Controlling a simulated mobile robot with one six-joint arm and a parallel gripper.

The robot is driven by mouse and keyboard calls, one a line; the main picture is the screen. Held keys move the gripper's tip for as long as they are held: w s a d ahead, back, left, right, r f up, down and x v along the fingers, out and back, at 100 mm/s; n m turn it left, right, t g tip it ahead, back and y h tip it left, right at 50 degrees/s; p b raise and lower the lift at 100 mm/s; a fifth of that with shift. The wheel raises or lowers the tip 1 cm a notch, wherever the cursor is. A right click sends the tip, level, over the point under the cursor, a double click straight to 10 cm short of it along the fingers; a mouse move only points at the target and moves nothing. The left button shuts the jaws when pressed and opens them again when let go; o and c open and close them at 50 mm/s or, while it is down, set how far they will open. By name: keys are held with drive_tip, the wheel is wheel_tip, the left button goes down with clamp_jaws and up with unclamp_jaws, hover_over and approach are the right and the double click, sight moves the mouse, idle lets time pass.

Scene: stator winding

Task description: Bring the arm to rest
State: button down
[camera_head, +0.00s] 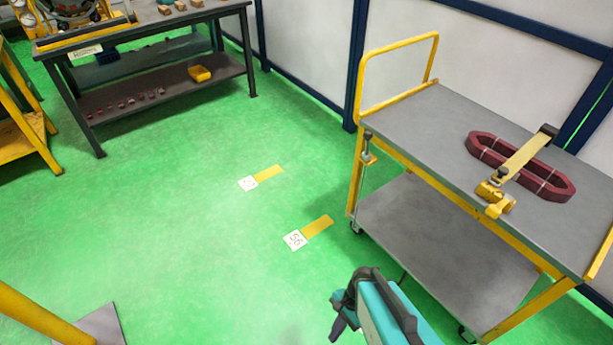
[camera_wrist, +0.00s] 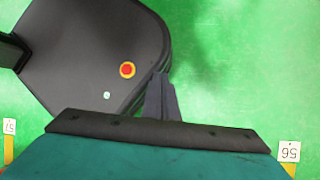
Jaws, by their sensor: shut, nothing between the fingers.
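My gripper (camera_head: 338,318) shows at the bottom of the head view, at the end of my teal and dark arm. It hangs over the green floor, left of and below the yellow-framed cart. In the wrist view, the two grey fingers of my gripper (camera_wrist: 162,82) are together and point up the picture. Nothing is between them. The fingers overlap the edge of my dark base in that picture; the gap between them cannot be told.
A grey-topped cart (camera_head: 430,105) at right carries a dark red coil (camera_head: 480,149) with a yellow clamp (camera_head: 520,160) across it. A dark workbench (camera_head: 150,28) stands at upper left. Floor markers (camera_head: 295,240) lie between. The middle floor is clear.

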drive_tip(key=s+d+n+g+h, duration=0.1)
drive_tip(key=s+d+n+h, duration=0.2)
drive_tip(key=d+n, duration=0.4)
drive_tip(key=shift+d+r+n+h, duration=0.15)
drive_tip(key=shift+d+n+h, duration=0.2)
drive_tip(key=shift+n, duration=2.25)
